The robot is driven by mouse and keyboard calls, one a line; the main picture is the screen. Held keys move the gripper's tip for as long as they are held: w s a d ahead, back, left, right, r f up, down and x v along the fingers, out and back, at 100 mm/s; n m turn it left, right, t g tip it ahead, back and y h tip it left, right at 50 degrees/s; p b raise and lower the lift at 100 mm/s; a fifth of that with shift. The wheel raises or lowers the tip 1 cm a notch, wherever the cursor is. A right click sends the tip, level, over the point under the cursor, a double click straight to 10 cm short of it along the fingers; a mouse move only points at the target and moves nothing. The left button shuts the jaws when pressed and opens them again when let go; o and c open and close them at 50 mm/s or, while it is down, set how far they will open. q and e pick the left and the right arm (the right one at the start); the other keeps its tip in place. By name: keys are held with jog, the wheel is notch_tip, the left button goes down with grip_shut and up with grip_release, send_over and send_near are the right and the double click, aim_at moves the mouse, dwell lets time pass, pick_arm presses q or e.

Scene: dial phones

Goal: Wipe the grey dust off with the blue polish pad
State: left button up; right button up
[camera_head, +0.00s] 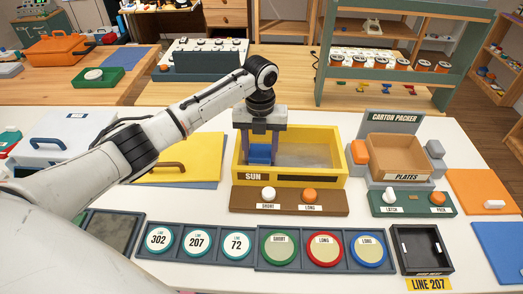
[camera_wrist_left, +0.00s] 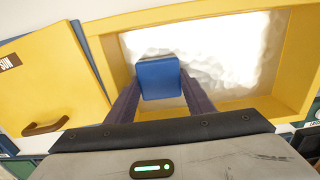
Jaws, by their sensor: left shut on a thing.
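My left gripper (camera_head: 261,152) is shut on a blue pad (camera_head: 260,154), at the left end of a yellow open box (camera_head: 340,150) labelled SUN. The pad shows between the two fingers in the left wrist view (camera_wrist_left: 158,78). The box floor is grey in the head view (camera_head: 312,154). In the wrist view it is covered by a pale, lumpy layer (camera_wrist_left: 230,50), which extends right of and around the far side of the pad. I cannot tell whether the pad touches the floor. The box's front wall and the gripper hide part of the floor. My right gripper is not in view.
A brown panel (camera_head: 288,203) with a white and an orange knob stands in front of the box. A yellow lid-like panel (camera_head: 190,155) with a brown handle lies to its left. The carton packer (camera_head: 395,150) stands right. Coloured discs in trays line the front.

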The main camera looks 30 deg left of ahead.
pick_arm(q)
jog(key=shift+r, duration=3.05)
jog(key=shift+w, duration=0.1)
jog(key=shift+r, duration=1.5)
jog(key=shift+f, duration=0.1)
